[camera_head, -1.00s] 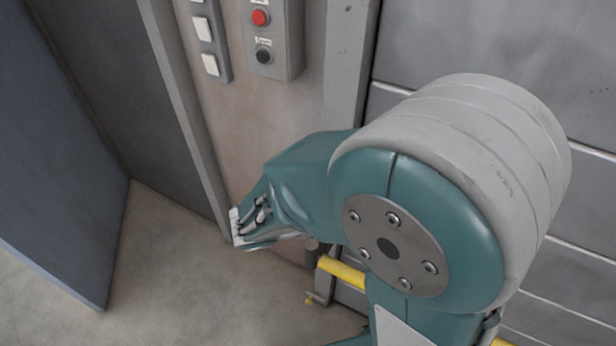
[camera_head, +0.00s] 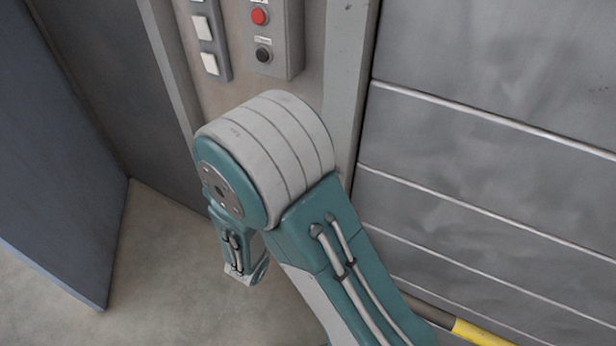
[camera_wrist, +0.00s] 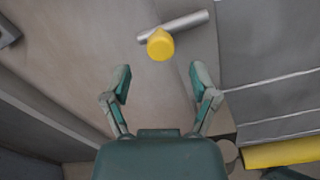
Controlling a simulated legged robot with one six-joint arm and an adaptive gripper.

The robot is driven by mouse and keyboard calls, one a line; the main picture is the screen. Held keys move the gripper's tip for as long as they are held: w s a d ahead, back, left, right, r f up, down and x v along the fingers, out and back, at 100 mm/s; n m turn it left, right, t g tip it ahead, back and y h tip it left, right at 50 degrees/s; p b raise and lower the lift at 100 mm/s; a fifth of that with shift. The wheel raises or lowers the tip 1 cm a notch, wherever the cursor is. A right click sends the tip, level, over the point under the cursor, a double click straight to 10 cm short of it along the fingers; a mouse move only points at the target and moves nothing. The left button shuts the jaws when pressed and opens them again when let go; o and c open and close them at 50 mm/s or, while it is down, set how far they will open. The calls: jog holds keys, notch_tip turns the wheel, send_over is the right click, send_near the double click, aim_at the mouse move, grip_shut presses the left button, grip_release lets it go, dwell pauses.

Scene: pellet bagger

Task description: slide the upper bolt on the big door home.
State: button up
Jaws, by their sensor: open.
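In the wrist view, a round yellow knob (camera_wrist: 160,45) sits in front of a short grey bar (camera_wrist: 188,24), on or close to a beige wall beside a grey post. It looks like a bolt; whether it is the upper one I cannot tell. My gripper (camera_wrist: 160,69) is open and empty. Its two fingers point toward the knob, which shows between and beyond their tips, apart from both. In the head view my arm hides the gripper and the bolt. A large grey ribbed panel (camera_head: 480,170) stands at the right; I cannot tell if it is the big door.
A grey control box (camera_head: 272,38) with red and black buttons and a strip of white switches (camera_head: 204,30) are above my arm. A blue-grey panel (camera_head: 45,150) stands at the left. A yellow and dark rail (camera_head: 478,332) runs low at the right. Floor is clear at lower left.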

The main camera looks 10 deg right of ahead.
jog(key=x, duration=0.5)
jog(key=shift+w, duration=0.1)
grip_shut()
